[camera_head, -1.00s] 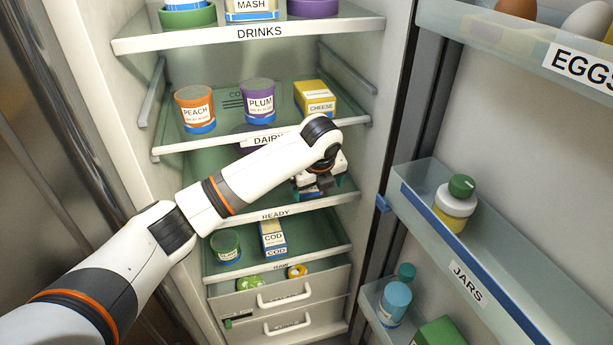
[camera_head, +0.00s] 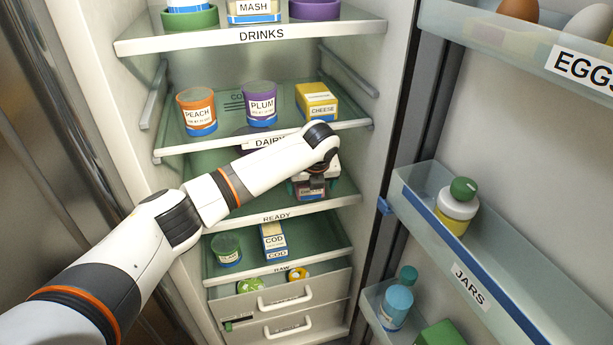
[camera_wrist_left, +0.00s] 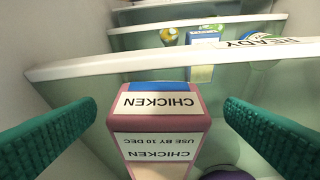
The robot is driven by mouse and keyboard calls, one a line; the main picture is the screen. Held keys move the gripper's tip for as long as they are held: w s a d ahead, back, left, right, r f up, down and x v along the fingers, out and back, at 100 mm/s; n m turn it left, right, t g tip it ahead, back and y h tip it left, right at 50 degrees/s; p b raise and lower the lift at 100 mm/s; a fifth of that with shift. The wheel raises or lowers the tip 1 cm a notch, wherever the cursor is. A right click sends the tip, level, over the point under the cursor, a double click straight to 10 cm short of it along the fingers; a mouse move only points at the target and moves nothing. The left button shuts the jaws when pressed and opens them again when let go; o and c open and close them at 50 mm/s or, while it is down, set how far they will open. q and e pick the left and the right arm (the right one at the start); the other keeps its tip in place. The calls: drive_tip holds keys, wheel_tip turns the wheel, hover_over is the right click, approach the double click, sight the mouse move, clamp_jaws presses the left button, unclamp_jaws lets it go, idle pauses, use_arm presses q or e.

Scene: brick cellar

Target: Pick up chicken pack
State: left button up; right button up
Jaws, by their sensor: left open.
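The chicken pack (camera_wrist_left: 157,140) is a pink box with a blue band and white labels reading CHICKEN and USE BY 10 DEC. It stands on the READY shelf (camera_head: 275,215). In the head view the pack (camera_head: 311,190) is partly hidden by my left gripper (camera_head: 316,183). In the left wrist view my left gripper's (camera_wrist_left: 160,112) green fingers are wide open on either side of the pack, with a visible gap at each side. My right gripper is not in view.
A purple round thing (camera_wrist_left: 228,174) is close by the pack. The DAIRY shelf (camera_head: 220,142) above holds a peach tub (camera_head: 197,112), plum tub (camera_head: 260,104) and cheese box (camera_head: 317,101). The fridge wall is at the right.

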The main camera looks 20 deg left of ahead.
use_arm(q)
drive_tip(key=x, duration=0.2)
drive_tip(key=shift+w+f, duration=0.15)
drive_tip(key=shift+f, duration=0.15)
drive_tip(key=shift+c, duration=1.1)
drive_tip(key=shift+r, duration=0.1)
drive_tip(key=c, duration=1.1)
